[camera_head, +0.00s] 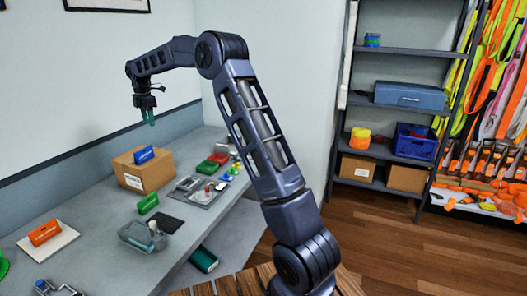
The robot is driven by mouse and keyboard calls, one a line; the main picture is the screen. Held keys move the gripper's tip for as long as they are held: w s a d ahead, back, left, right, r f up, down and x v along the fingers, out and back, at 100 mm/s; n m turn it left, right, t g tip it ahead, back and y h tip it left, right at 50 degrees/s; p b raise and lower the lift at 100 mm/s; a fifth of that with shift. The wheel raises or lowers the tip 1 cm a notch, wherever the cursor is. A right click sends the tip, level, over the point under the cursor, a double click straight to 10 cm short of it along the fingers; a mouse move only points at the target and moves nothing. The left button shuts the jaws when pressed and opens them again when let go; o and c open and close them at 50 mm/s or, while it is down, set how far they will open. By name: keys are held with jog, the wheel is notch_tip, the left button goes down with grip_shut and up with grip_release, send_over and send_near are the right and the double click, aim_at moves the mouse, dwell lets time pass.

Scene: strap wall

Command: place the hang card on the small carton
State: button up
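The small carton (146,174) is a brown cardboard box with a white label, standing on the grey bench against the wall. A blue piece (144,155) stands tilted on its top; it may be the hang card, but its print is too small to read. A green piece (148,204) lies on the bench in front of the carton and has a similar shape. My gripper (149,118) points down with teal fingers, above the carton and apart from it. The fingers look slightly apart, with nothing seen between them.
An orange piece (45,232) sits on a white plate at the left. Red and green boxes lie behind the tray. A shelf rack (400,52) stands at the right.

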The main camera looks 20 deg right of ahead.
jog(key=s+d+r+m+t, duration=0.1)
jog(key=s+d+r+m, duration=0.5)
jog(key=s+d, duration=0.5)
jog(key=s+d+r+m+t, duration=0.1)
jog(key=s+d+r+m, duration=0.45)
jog(key=s+d, duration=0.6)
jog(key=s+d+f+m, duration=0.3)
jog(key=s+d+m, duration=0.1)
jog(key=s, duration=0.5)
jog(key=s+d+f+m+t, duration=0.1)
jog(key=s+d+f+m, duration=0.3)
jog(key=s, duration=0.5)
jog(key=s+d+f+m+t, duration=0.1)
jog(key=s+d+f+m, duration=0.2)
jog(key=s, duration=0.6)
jog(key=shift+s+d+f+m, duration=0.3)
jog(key=shift+s+d+m, duration=0.05)
jog(key=shift+d+m, duration=0.6)
